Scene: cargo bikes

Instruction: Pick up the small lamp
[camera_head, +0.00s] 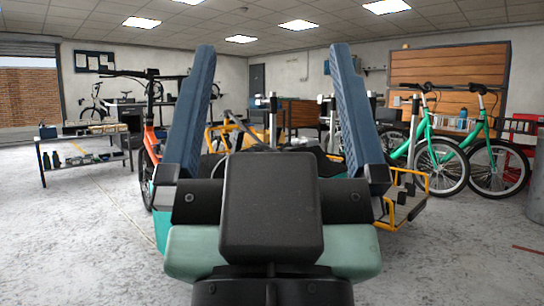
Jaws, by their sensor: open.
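My gripper (275,55) fills the middle of the head view, with its two long blue fingers raised and spread wide apart. Nothing shows held between them. I cannot make out a small lamp for certain anywhere in this view. The dark palm and the fingers hide much of the middle of the room. A tiny yellow item (406,46) sits on top of the wooden panel at the back right, too small to identify.
Teal bikes (442,165) stand at the right before a wooden panel (455,75). An orange bike (149,140) and yellow-framed cargo bike parts (410,180) are close around my gripper. A low table (75,160) with bottles stands left. The floor (70,240) at front left is clear.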

